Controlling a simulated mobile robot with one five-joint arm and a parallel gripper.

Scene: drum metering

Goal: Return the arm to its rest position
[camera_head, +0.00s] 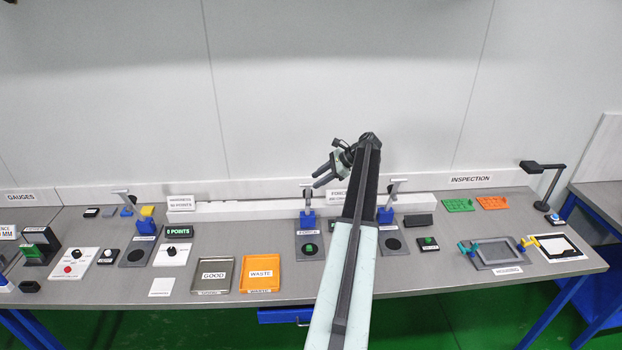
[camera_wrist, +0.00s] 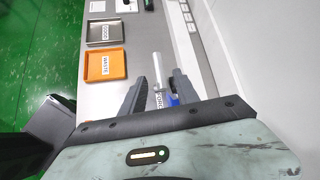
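My arm reaches forward over the middle of the grey bench (camera_head: 440,270) in the head view. My gripper (camera_head: 318,177) is raised above the back of the bench, pointing left. In the wrist view my gripper (camera_wrist: 159,78) has its two dark fingers spread apart, with nothing held between them. A pale post with a blue base (camera_wrist: 172,100) shows through the gap; I cannot tell its exact distance from the fingers. My arm hides part of the bench's middle and the label behind it.
Below my gripper is a blue-based stand (camera_head: 308,220). A GOOD tray (camera_head: 229,262) and an orange WASTE tray (camera_head: 244,284) lie front left. The wall (camera_head: 300,90) is behind.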

